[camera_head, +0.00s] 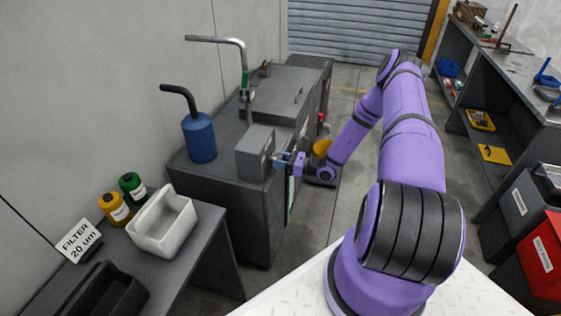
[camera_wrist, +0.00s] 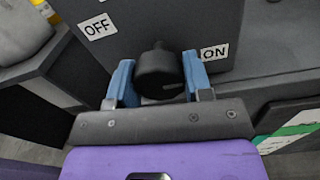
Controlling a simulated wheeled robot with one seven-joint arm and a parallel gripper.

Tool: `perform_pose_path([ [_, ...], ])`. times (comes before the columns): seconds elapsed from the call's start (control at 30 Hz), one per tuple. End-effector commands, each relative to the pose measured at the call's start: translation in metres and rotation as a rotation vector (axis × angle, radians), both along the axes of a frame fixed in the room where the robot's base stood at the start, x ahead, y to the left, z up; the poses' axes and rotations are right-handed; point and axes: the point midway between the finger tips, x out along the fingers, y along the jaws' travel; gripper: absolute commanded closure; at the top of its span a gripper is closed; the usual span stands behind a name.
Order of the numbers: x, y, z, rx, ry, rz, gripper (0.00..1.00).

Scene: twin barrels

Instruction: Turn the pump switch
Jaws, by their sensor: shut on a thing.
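The pump switch (camera_wrist: 158,72) is a dark round knob on the front face of a grey box, between an OFF label (camera_wrist: 97,27) on the left and an ON label (camera_wrist: 214,52) on the right. My gripper (camera_wrist: 159,80) has its blue fingers on either side of the knob and is shut on it. In the head view my gripper (camera_head: 284,160) is at the front of the grey switch box (camera_head: 255,152), which stands on a dark cabinet (camera_head: 232,185). The knob is hidden there by the fingers, and its pointing direction is unclear.
A blue canister (camera_head: 199,138) with a bent pipe stands left of the switch box. A table at lower left holds a white bin (camera_head: 163,222), yellow and green bottles and a filter sign (camera_head: 78,240). Workbenches with bins stand on the right. The floor between is mostly clear.

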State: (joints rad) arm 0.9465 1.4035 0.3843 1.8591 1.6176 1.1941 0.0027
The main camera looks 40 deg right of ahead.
Motion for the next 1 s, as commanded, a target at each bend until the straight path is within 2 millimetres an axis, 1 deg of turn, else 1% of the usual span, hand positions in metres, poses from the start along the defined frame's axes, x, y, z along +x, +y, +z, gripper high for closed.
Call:
perform_pose_path([
  [0.27,0.0001,-0.0007,-0.0002,-0.130,-0.100,0.000,0.78],
  [1.0,0.0005,-0.0016,0.0004,-0.679,-0.528,0.001,0.78],
])
